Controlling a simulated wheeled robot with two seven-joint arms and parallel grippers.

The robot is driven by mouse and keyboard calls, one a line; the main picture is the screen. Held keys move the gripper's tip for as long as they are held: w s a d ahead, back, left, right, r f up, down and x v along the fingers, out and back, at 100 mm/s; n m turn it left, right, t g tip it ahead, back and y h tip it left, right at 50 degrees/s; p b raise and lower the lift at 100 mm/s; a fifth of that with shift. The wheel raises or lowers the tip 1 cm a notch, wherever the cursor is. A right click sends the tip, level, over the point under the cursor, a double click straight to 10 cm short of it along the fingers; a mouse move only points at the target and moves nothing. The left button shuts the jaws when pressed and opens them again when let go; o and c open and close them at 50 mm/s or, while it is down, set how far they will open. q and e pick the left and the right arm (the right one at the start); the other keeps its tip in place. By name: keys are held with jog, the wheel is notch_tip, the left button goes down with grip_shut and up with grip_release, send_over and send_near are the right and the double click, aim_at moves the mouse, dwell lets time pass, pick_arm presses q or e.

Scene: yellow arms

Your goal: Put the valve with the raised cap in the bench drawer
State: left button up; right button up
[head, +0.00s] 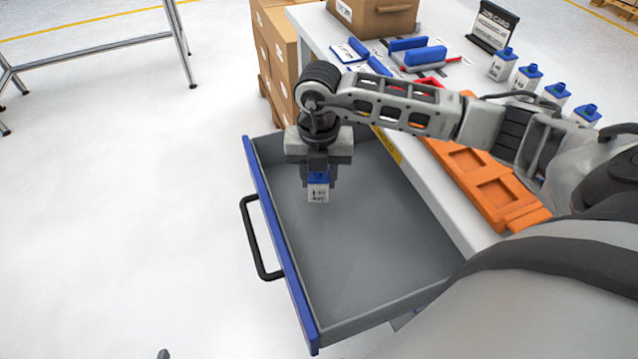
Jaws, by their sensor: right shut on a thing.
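A small white valve (318,193) with a blue top and dark print hangs upright in my right gripper (318,173). The gripper points down and is shut on the valve's top. The fingers hide most of the cap. The valve is over the open bench drawer (355,270), toward its far left part; I cannot tell whether it touches the drawer floor. The drawer is grey inside with a blue front and a black handle (254,238). It looks otherwise empty. My left gripper is not in view.
Several white valves with blue caps (528,77) stand in a row on the white bench (455,225). An orange tray (480,180), blue holders (425,57), a black sign (492,25) and a cardboard box (375,15) are also there. Stacked cartons (272,45) stand beyond the drawer.

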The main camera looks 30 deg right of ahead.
aim_at(319, 187)
jog(key=shift+f, duration=1.55)
jog(key=shift+f, duration=0.1)
jog(key=shift+f, duration=0.15)
jog(key=o, duration=1)
notch_tip(319, 187, up, 13)
jog(key=shift+f, duration=0.2)
